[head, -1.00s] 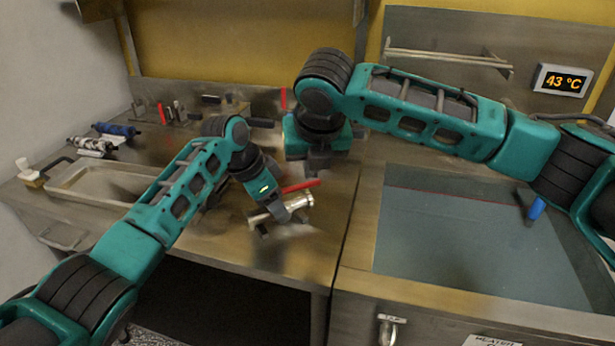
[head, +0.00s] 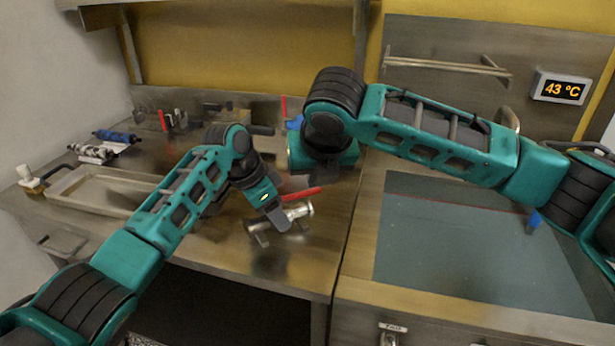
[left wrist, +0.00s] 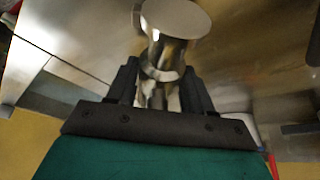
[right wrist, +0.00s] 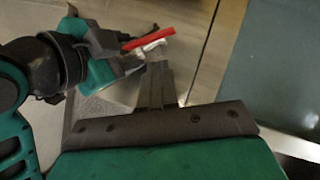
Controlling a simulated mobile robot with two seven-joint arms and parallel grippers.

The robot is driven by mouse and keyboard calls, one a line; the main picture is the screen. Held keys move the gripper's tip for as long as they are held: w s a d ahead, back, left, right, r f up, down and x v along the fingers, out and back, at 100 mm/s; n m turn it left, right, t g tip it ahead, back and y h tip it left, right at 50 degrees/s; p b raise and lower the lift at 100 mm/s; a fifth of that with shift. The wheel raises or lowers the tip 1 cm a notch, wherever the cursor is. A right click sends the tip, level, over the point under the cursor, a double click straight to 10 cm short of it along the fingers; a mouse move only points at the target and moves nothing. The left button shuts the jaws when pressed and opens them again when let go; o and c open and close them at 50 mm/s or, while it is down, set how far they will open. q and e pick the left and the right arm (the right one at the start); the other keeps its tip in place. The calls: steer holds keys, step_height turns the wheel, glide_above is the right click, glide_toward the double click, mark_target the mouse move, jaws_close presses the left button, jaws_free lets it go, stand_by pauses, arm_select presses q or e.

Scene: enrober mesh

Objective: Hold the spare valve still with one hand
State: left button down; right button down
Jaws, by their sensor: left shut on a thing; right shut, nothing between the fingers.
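The spare valve (head: 298,212) is a shiny metal pipe piece with a red lever (head: 300,194), on or just above the steel counter near its front. My left gripper (head: 279,222) is shut on its metal body. In the left wrist view, the valve's round end (left wrist: 176,18) stands out beyond my left fingers (left wrist: 160,88). My right gripper is shut and empty; its fingers (right wrist: 157,84) show in the right wrist view, apart from the valve (right wrist: 152,45) and its red lever (right wrist: 148,38). In the head view the right fingertips are hard to make out.
A shallow metal tray (head: 55,197) lies at the left of the counter, near a blue roll (head: 115,136). Other red-handled fittings (head: 163,120) stand at the back. A grey-green panelled basin (head: 470,250) is on the right. A display (head: 559,88) reads 43 °C.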

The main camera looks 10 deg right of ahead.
steer(key=f+t, duration=0.1)
steer(key=f, duration=0.1)
steer(key=s+f+t, duration=0.1)
steer(key=f, duration=0.1)
steer(key=s+f+t+y, duration=0.1)
steer(key=f+t, duration=0.1)
steer(key=f, duration=0.1)
steer(key=shift+s+d+f, duration=0.1)
steer(key=shift+s+d, duration=0.15)
steer(key=shift+d, duration=0.05)
steer(key=s+d+n+t+y, duration=0.1)
steer(key=s+d+t, duration=0.1)
steer(key=s+t, duration=0.4)
glide_toward(310, 194)
steer(key=shift+g, duration=0.3)
steer(key=x, duration=0.6)
steer(key=shift+w+a, duration=0.1)
steer(key=shift+w, duration=0.35)
